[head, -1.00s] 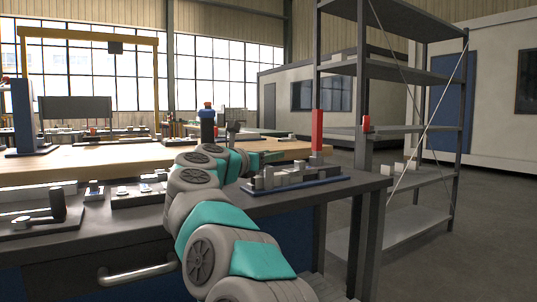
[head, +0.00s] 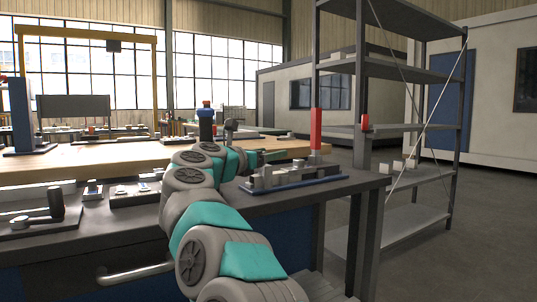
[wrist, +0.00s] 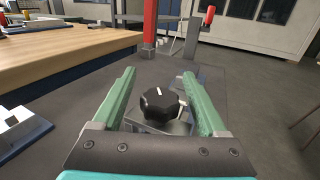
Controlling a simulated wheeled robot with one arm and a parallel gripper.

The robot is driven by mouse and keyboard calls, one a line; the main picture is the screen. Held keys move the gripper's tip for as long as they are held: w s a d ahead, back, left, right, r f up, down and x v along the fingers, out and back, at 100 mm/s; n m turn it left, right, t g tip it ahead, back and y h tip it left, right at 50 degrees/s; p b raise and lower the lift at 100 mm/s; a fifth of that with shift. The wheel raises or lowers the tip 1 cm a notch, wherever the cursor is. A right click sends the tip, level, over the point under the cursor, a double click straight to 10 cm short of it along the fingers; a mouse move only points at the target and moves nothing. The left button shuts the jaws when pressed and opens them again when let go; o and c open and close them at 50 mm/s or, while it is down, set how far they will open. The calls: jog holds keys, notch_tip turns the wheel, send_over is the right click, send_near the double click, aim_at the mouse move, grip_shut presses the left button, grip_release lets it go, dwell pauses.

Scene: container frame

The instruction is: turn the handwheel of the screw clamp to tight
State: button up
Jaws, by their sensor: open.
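The handwheel (wrist: 160,104) is a black lobed knob with a white mark on top, seen in the wrist view. It sits on the grey metal body of the screw clamp (wrist: 180,124), on the dark bench top. My gripper (wrist: 157,74) is open, with its two green fingers on either side of the handwheel and a visible gap on each side. The gripper's body hides the clamp's near part. In the head view my gripper (head: 272,154) is small at the end of my arm, and I cannot make out the handwheel there.
A blue tray with grey blocks (head: 286,184) lies on the dark bench (head: 345,190); its corner shows left in the wrist view (wrist: 28,140). A red post (head: 316,130) and metal shelving (head: 400,70) stand behind. A wooden table (head: 110,157) is at left.

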jog(key=b+v, duration=0.1)
jog(key=v, duration=0.7)
jog(key=shift+w, duration=0.1)
